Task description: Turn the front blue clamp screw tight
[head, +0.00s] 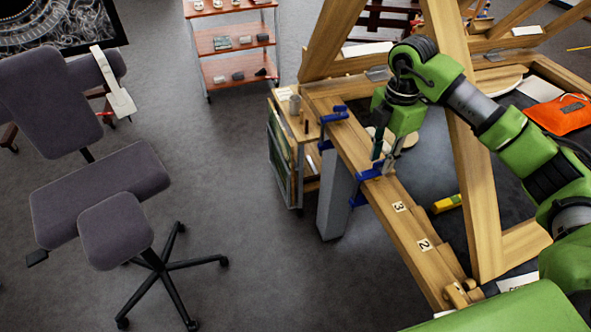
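Two blue clamps grip the edge of a long wooden beam (380,200). The front blue clamp (366,174) is the nearer one, beside the label "3". The back blue clamp (334,115) sits farther up the beam. My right gripper (384,156) hangs from the green arm, pointing down just above the front clamp. Its fingers are small and partly overlap the clamp, so I cannot tell whether they touch its screw or how far apart they are. My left gripper is not in view.
Slanted wooden posts (470,150) rise right of the beam, close to my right arm. A yellow object (447,203) and an orange bag (561,114) lie beyond it. A small cart (283,150) and an office chair (100,195) stand left. Floor between them is clear.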

